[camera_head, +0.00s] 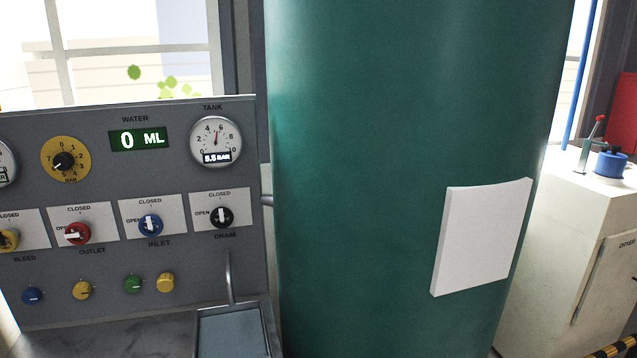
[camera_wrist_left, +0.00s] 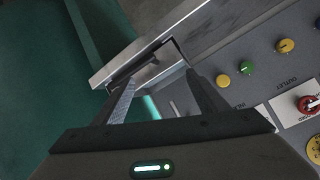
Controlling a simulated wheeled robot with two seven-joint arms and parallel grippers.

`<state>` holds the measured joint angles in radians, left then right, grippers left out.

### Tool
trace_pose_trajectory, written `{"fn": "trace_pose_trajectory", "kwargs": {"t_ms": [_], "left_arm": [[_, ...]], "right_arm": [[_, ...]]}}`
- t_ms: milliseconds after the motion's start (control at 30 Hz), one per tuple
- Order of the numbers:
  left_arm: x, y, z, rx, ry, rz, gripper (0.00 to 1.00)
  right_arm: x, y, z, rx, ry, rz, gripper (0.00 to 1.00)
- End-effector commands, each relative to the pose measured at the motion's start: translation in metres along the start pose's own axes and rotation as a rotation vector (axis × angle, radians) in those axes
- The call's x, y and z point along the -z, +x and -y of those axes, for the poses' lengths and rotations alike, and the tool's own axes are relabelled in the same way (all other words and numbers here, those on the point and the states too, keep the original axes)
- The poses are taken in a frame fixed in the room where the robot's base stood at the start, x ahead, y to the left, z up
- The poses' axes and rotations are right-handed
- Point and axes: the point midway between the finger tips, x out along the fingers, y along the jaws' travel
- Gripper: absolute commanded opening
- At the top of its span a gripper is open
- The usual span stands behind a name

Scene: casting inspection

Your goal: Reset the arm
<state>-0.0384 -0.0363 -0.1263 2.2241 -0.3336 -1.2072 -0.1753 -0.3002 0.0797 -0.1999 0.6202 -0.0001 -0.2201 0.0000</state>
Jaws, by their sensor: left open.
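My left gripper (camera_wrist_left: 160,82) shows only in the left wrist view. Its two fingers are apart, and I see nothing held between them. The fingers point toward the metal rim of the sink (camera_wrist_left: 180,37); whether they touch it I cannot tell. Neither gripper shows in the head view, and my right gripper is in no view. The grey control panel (camera_head: 104,262) stands at the left in the head view. The red outlet knob (camera_head: 77,234) has its handle sideways, toward OPEN. The blue inlet knob (camera_head: 151,225) and black drain knob (camera_head: 221,217) have upright handles.
A large green tank (camera_head: 370,200) with a blank white plate (camera_head: 482,238) fills the middle. The water display (camera_head: 139,139) reads 0 ML; the tank gauge (camera_head: 216,142) reads 5.5 bar. A faucet (camera_head: 229,278) rises over the sink. A white cabinet (camera_head: 560,235) stands at right.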

Motion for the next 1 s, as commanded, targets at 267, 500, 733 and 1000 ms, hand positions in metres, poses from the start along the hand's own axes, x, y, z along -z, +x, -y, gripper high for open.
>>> {"fn": "trace_pose_trajectory", "kwargs": {"t_ms": [267,500,733,1000], "left_arm": [[-0.154,-0.071,-0.038,-0.181,-0.055,0.299,0.66],[-0.219,-0.122,-0.054,-0.269,-0.080,0.455,0.66],[-0.257,-0.162,-0.063,-0.326,-0.092,0.560,0.66],[-0.290,-0.177,-0.074,-0.363,-0.097,0.636,0.66]], "right_arm": [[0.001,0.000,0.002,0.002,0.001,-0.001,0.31],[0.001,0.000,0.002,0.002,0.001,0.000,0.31],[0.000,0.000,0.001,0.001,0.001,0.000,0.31],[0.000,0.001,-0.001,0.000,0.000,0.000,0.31]]}}
